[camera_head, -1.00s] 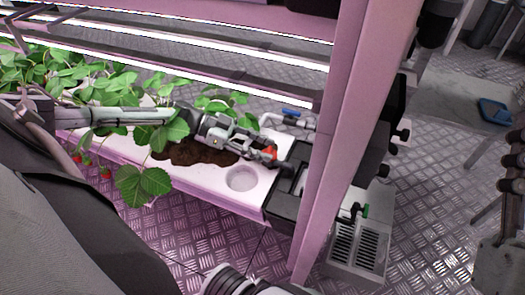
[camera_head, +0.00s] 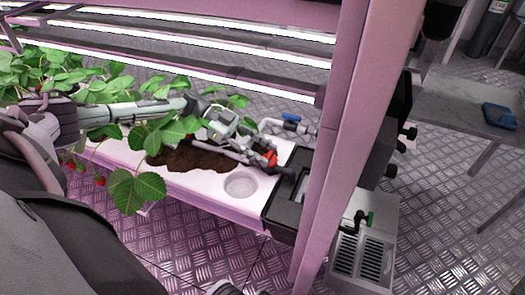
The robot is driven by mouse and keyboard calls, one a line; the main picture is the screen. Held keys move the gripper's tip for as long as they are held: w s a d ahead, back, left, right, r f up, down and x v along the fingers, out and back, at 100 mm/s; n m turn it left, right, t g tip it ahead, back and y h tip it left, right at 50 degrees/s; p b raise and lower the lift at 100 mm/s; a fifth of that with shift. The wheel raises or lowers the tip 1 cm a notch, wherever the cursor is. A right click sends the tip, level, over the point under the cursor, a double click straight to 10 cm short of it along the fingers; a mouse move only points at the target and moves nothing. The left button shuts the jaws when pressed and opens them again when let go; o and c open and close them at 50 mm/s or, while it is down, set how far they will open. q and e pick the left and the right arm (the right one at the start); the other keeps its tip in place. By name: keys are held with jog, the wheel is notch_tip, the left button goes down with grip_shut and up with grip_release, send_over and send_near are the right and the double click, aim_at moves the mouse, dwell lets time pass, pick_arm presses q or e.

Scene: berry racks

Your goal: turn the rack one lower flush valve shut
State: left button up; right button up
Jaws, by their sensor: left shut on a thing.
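The red-handled valve (camera_head: 269,158) sits on a grey pipe at the right end of the white planter trough, beside the black box. My left gripper (camera_head: 258,148) reaches in from the left over the soil and is shut at the red handle, with its fingers partly hiding it. I cannot tell the handle's exact angle. A second valve with a blue handle (camera_head: 291,117) is on a white pipe just behind and to the right, apart from the gripper. My right gripper is not in view.
The white trough (camera_head: 205,190) holds strawberry plants (camera_head: 140,185) that hang over its front and partly cover my left arm. A pink rack post (camera_head: 335,130) stands close on the right. A green-handled tap (camera_head: 370,218) is beyond it. Lit shelves cross above.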

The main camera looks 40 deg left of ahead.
pick_arm(q)
jog(key=o, duration=1.2)
jog(key=shift+d, duration=0.15)
jog(key=shift+c, duration=0.2)
jog(key=v, duration=1.2)
jog(key=shift+w, duration=0.1)
